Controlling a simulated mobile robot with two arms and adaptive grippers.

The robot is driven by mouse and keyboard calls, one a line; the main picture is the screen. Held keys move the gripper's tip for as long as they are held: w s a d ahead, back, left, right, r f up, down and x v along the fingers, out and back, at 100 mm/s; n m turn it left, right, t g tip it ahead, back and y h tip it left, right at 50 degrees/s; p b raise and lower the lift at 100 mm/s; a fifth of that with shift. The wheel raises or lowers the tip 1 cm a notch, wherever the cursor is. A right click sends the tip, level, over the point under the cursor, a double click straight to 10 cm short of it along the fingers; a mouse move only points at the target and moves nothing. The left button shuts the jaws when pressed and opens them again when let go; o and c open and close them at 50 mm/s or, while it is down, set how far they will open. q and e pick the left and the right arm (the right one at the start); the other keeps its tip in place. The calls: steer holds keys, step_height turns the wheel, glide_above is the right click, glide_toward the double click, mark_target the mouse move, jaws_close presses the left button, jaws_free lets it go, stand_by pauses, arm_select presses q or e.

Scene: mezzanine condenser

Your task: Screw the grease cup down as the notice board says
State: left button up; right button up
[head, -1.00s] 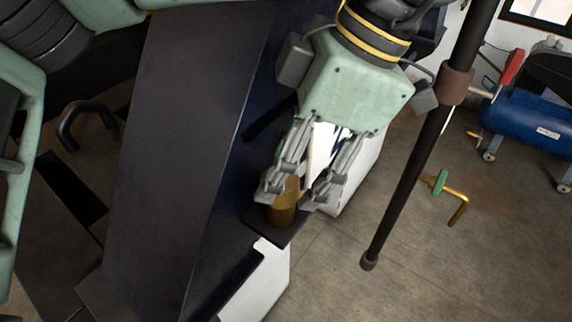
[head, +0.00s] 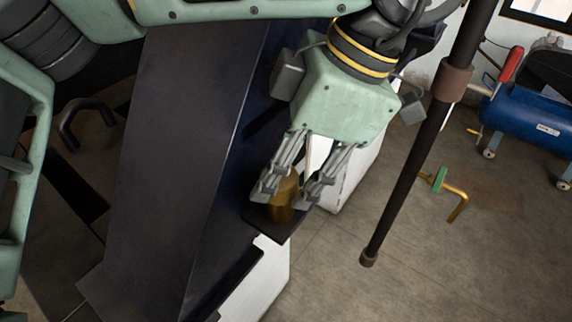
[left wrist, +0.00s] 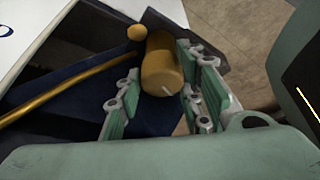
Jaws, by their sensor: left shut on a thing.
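The grease cup (head: 282,203) is a brass cylinder standing on a small dark ledge (head: 275,230). My left gripper (head: 285,192) comes down on it from above, with one finger on each side. The jaws are shut on the cup. In the left wrist view the cup (left wrist: 162,66) shows between the green finger pads (left wrist: 155,104), with a short pale mark near its close end. The fingers hide part of the cup in the head view. How far it is screwed down cannot be told. My right gripper is not in view.
A brass pipe (left wrist: 70,85) and a brass ball (left wrist: 137,32) lie close beside the cup. A dark sloping panel (head: 185,150) fills the left. A black pole (head: 410,180) stands to the right. A blue tank (head: 525,122) is farther off. No readable notice is in view.

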arm_select(q)
steer(key=shift+c, duration=0.2)
steer(key=m+t+b, duration=0.1)
steer(key=m, duration=0.3)
steer(key=shift+s+t, duration=0.1)
steer(key=shift+t, duration=0.3)
steer(key=shift+s+r+m+t+h+b, duration=0.1)
steer(key=shift+m+t+h+b, duration=0.25)
steer(key=shift+m, duration=0.55)
steer(key=shift+m+t+h+b, duration=0.15)
steer(key=shift+m+b, duration=0.3)
steer(key=shift+m, duration=0.45)
steer(key=o, duration=0.9)
steer(key=shift+o, duration=0.9)
